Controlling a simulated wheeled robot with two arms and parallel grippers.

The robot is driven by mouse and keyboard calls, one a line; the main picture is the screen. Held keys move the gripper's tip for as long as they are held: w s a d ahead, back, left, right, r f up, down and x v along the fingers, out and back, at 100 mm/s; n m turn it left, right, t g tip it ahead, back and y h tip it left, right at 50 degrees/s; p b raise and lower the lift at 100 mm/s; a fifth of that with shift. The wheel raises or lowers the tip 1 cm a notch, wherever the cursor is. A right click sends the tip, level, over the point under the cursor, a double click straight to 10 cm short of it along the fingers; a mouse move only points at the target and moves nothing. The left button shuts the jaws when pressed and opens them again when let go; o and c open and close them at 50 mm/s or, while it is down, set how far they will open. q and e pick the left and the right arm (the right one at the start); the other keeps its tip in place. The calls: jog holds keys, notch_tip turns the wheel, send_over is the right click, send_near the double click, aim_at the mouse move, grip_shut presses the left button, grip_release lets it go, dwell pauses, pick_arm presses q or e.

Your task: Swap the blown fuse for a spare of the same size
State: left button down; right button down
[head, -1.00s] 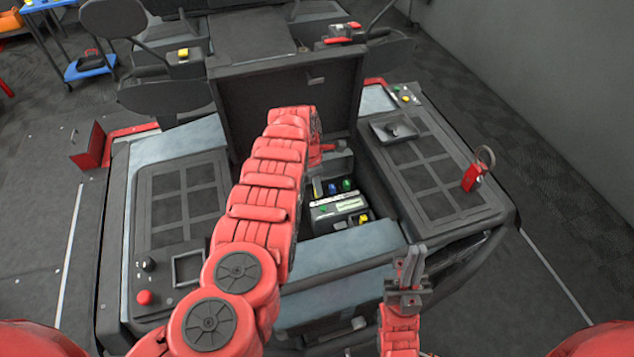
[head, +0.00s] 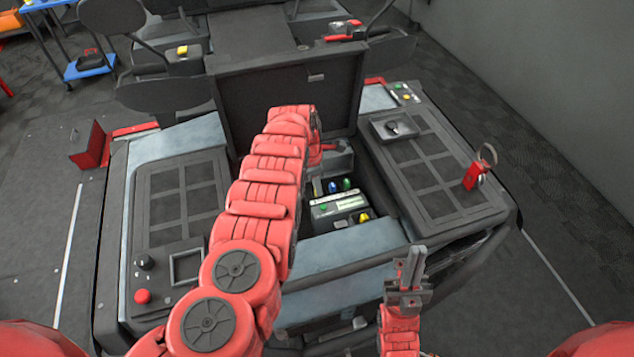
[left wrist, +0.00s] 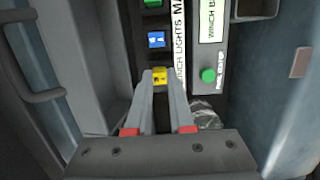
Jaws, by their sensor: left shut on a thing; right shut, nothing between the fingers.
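In the left wrist view, my left gripper (left wrist: 160,82) is shut on a yellow fuse (left wrist: 159,75). The fuse is in line with a blue fuse (left wrist: 156,40) and a green fuse (left wrist: 152,3), beside a label reading "WINCH LIGHTS". I cannot tell whether it is fully seated. In the head view, my left arm hides most of this gripper. The blue fuse (head: 333,187) and green fuse (head: 347,184) show beside it in the open bay. Another yellow fuse (head: 364,217) is nearer the front right of the bay. My right gripper (head: 410,268) is shut and empty before the machine's front edge.
A raised dark lid (head: 340,85) stands behind the bay. A panel with a small display (left wrist: 211,20) and a green button (left wrist: 208,75) is beside the fuses. A red padlock (head: 473,177) stands on the right deck, with a small tray (head: 380,130) further back.

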pick_arm(q)
jog(key=c, duration=0.7)
grip_release()
notch_tip(320, 180, up, 17)
jog(key=a+b, duration=0.2)
jog(key=b, duration=0.1)
jog(key=shift+s+a+r, duration=0.2)
jog(key=shift+s+a, duration=0.05)
jog(key=shift+s, duration=0.2)
jog(key=shift+f, duration=0.1)
